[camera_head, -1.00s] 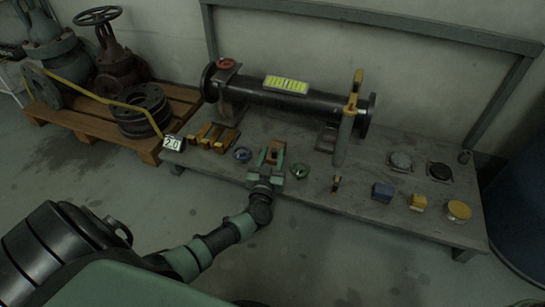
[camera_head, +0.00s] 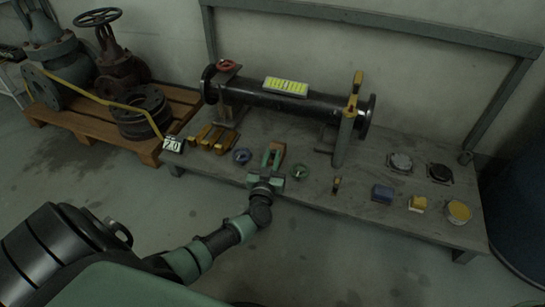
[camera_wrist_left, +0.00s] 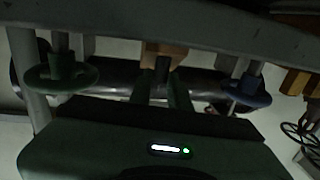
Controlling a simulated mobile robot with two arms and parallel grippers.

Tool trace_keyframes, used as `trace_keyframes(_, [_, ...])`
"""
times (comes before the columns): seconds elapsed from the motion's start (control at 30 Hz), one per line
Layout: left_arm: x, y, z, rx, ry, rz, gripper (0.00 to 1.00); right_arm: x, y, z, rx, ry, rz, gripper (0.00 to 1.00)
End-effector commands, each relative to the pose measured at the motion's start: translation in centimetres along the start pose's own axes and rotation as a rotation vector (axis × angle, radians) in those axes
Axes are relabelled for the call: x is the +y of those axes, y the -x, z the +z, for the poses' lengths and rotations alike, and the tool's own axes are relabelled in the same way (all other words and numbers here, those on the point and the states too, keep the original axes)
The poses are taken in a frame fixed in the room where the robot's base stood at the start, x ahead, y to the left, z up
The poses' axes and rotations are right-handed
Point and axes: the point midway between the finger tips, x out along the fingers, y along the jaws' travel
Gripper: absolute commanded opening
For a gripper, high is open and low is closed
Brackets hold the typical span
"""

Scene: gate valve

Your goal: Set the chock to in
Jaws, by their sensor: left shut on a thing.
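The chock looks like an orange-brown block (camera_head: 279,148) at the front of the bench, between a blue dial and a green dial. My left gripper (camera_head: 273,153) reaches it from the front, and its green fingers cover part of it. In the left wrist view, the orange block (camera_wrist_left: 164,49) has a dark piece hanging below it. The gripper's fingers (camera_wrist_left: 165,85) are close together at that dark piece and shut on it. The exact contact is dark and partly hidden. My right gripper is not in view.
The blue dial (camera_head: 242,156) and green dial (camera_head: 300,171) stand close on either side. A black pipe (camera_head: 310,103) lies behind. Yellow blocks (camera_head: 212,137) are to the left. A small lever (camera_head: 337,184), a blue block (camera_head: 382,193) and a yellow block (camera_head: 417,204) are to the right.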

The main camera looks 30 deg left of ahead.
Motion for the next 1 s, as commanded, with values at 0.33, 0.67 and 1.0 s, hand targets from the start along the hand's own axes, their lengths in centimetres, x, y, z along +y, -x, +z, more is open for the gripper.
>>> trace_keyframes(0.33, [-0.1, 0.1, 0.1, -0.001, -0.001, -0.002, 0.00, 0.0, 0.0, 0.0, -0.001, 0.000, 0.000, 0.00])
trace_keyframes(0.67, [-0.1, 0.1, 0.1, -0.002, -0.001, -0.002, 0.00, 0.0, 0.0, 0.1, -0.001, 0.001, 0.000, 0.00])
trace_keyframes(1.0, [0.3, -2.6, 0.1, -0.003, 0.000, -0.003, 0.00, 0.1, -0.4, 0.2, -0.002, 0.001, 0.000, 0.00])
